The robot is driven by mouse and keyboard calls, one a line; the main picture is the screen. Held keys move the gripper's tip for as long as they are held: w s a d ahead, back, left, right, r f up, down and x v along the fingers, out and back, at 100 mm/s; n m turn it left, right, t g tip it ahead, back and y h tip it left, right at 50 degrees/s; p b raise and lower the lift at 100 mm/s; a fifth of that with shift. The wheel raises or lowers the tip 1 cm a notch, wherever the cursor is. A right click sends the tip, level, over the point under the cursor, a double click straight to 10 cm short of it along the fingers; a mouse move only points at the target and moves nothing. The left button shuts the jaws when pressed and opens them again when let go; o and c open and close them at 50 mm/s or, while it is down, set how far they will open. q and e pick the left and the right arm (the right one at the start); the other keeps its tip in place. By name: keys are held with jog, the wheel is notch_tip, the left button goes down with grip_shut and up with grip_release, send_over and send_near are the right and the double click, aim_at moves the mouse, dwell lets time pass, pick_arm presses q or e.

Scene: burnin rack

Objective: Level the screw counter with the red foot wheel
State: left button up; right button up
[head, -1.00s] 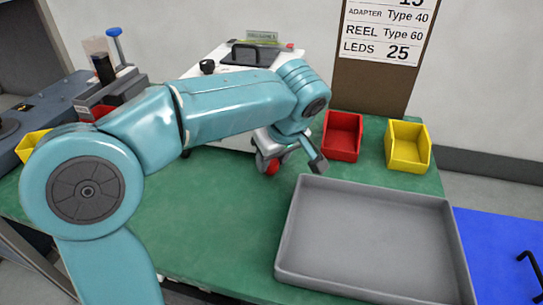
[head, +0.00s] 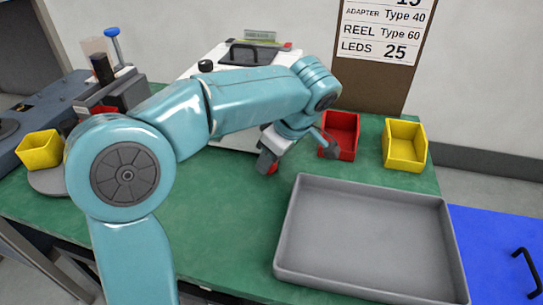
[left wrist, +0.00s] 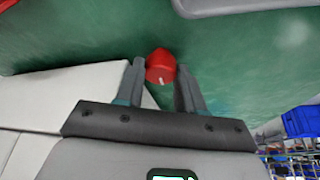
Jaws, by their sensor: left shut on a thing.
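The screw counter (head: 207,66) is the white machine at the back of the green table, with a black handle on top. My arm hides much of its front. The red foot wheel (left wrist: 160,68) sits between the two fingers of my left gripper (left wrist: 161,73) in the left wrist view, with a small pale mark on it. In the head view the left gripper (head: 268,160) is low at the counter's front corner, shut on the wheel, which shows only as a sliver of red. I cannot tell how level the counter stands. My right gripper is not in view.
A red bin (head: 349,132) and a yellow bin (head: 404,143) stand right of the gripper. A large grey tray (head: 283,243) fills the table's front right. Another yellow bin (head: 39,150) stands at the left. Green table is clear between my arm and the tray.

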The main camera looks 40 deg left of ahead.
pick_arm(q)
jog(key=o, duration=1)
jog(key=shift+o, duration=0.2)
jog(key=shift+s+r, duration=0.1)
